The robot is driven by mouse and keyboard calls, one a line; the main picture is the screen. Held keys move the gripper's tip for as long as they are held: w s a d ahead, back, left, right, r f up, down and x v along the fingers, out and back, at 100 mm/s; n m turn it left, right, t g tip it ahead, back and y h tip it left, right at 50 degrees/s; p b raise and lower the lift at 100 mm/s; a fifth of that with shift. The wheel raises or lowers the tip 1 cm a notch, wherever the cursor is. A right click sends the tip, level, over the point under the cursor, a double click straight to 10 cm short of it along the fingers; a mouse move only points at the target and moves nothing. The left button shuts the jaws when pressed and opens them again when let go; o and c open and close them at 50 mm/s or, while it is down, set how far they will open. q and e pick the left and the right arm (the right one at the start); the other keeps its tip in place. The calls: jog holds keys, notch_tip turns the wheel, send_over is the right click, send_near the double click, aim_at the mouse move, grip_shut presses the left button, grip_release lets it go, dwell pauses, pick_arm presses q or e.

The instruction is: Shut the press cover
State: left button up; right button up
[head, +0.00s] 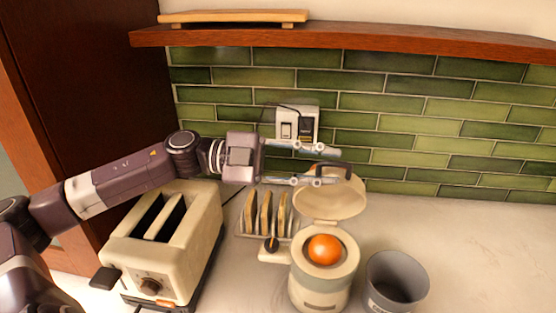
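The press (323,281) is a cream juicer on the counter, with an orange fruit (325,249) sitting in its top. Its cream cover (329,203) stands raised, tilted up at the back of the press. A dark handle (348,170) is at the cover's upper edge. My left gripper (336,168) reaches in from the left, its two fingers apart, one above the other. The fingertips are at the handle, with the handle partly between them; I cannot tell whether they touch it. My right gripper is not in view.
A cream toaster (178,248) stands at the left under my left arm. A rack with toast slices (266,214) is just left of the press. A grey cup (397,282) stands close to its right. A wall socket (297,124) is behind. The counter further right is clear.

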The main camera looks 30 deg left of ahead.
pick_arm(q)
jog(key=v, duration=0.9)
jog(key=shift+a, duration=0.15)
dwell(0.4)
jog(key=shift+s+r, duration=0.1)
jog(key=shift+r, duration=0.05)
